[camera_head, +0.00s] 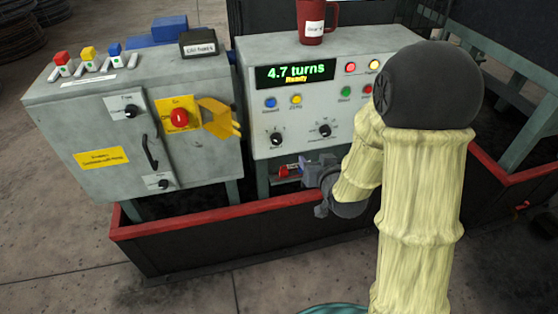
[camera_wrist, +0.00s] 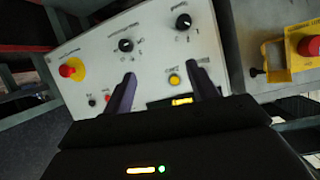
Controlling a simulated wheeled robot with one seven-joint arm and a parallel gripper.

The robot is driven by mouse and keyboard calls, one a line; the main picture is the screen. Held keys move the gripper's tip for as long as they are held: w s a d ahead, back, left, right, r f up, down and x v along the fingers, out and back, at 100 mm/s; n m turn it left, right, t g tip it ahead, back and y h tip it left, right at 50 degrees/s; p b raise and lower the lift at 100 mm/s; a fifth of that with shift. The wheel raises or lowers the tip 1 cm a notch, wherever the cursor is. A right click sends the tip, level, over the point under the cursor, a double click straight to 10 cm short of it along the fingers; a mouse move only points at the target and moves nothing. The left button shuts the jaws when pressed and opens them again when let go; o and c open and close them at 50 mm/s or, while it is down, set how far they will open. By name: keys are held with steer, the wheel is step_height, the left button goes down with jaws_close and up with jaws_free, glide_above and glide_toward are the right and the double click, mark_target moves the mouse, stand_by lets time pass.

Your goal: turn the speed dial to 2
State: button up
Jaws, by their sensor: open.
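The grey control panel (camera_head: 350,60) shows two black dials, a left one (camera_head: 276,140) and a right one (camera_head: 325,130). Their labels are too small to read, so I cannot tell which is the speed dial. The display (camera_head: 295,73) reads "4.7 turns, Ready". In the wrist view the panel appears turned around, with one dial (camera_wrist: 126,45) ahead of the left finger and the other dial (camera_wrist: 184,20) ahead of the right finger. My gripper (camera_wrist: 162,72) is open and empty, in front of the panel, apart from both dials. In the head view my arm hides the panel's right part.
A cabinet with a yellow-guarded red button (camera_head: 179,118) stands to the left. A red mug (camera_head: 314,22) stands on the panel's top. A red emergency stop (camera_wrist: 68,71) shows in the wrist view. A red-rimmed dark barrier (camera_head: 250,207) runs below the panel.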

steer(key=w+a+f+t+y+b, duration=0.1)
steer(key=a+f+t+y+b, duration=0.2)
steer(key=f+b, duration=0.7)
steer(key=shift+w+a+t+b, duration=0.25)
steer(key=shift+a+t+b, duration=0.25)
steer(key=shift+a, duration=0.4)
steer(key=shift+f, duration=0.1)
